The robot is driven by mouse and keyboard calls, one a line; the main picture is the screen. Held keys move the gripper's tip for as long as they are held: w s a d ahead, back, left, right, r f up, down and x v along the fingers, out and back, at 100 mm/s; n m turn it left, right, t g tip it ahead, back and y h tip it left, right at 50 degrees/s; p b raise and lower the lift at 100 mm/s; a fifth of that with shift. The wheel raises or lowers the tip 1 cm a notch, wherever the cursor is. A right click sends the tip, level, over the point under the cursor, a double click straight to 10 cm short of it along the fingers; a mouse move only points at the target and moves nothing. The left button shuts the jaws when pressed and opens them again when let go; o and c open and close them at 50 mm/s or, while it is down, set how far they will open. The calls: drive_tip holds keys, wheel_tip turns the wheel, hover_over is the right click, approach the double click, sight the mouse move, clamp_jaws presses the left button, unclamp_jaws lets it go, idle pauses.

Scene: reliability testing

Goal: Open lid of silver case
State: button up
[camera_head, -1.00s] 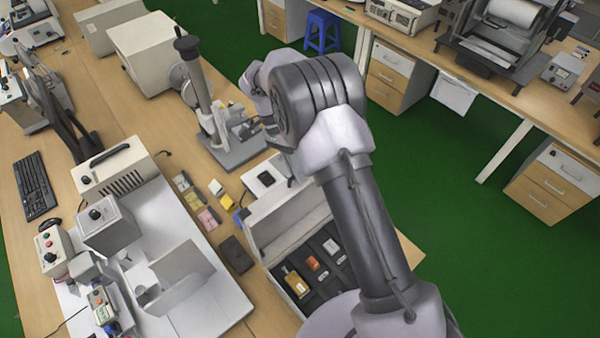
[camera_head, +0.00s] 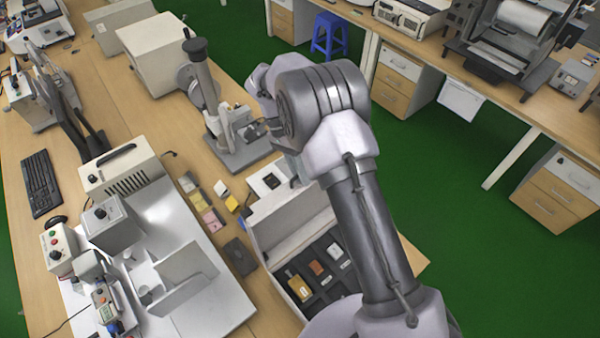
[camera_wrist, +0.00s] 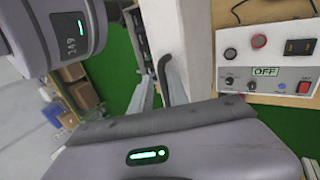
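The silver case (camera_head: 270,262) stands at the front edge of the left bench in the head view. Its light grey lid (camera_head: 290,238) is raised. The dark interior shows a yellow-orange item (camera_head: 299,286), a smaller orange item (camera_head: 317,267) and pale labels. My arm covers the case's right part.
A microscope-like stand (camera_head: 228,150) and small coloured boxes (camera_head: 207,213) are close behind and left of the case. A dark flat block (camera_head: 240,256) lies just left of it. A control box (camera_wrist: 268,62) reading OFF shows in the wrist view. Green floor lies right.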

drive_tip(key=p+v, duration=0.2)
drive_tip(key=v, duration=1)
drive_tip(key=shift+f+n, duration=0.1)
drive_tip(key=shift+n, duration=0.2)
drive_tip(key=c, duration=0.4)
drive_tip(key=a+f+n+t+b, duration=0.1)
drive_tip(key=a+n+b, duration=0.1)
drive_tip(key=n, duration=0.1)
drive_tip(key=a+f+n+t+y+b, duration=0.1)
drive_tip(key=a+n+b, duration=0.1)
drive_tip(key=n, duration=0.2)
drive_tip(key=s+a+f+n+t+y+b, duration=0.1)
drive_tip(key=n+b, duration=0.1)
drive_tip(key=n, duration=0.1)
drive_tip(key=shift+a+f+n+t+b, duration=0.3)
drive_tip(key=shift+a+f+b, duration=0.1)
clamp_jaws()
drive_tip(key=s+a+n+t+y+b, duration=0.2)
drive_tip(key=s+a+n+t+b, duration=0.1)
drive_tip(key=a+n, duration=0.25)
wheel_tip(320, 180, down, 10)
drive_tip(key=s+d+n, duration=0.1)
drive_tip(key=shift+d+r+y, duration=0.15)
drive_tip(key=shift+y, duration=0.15)
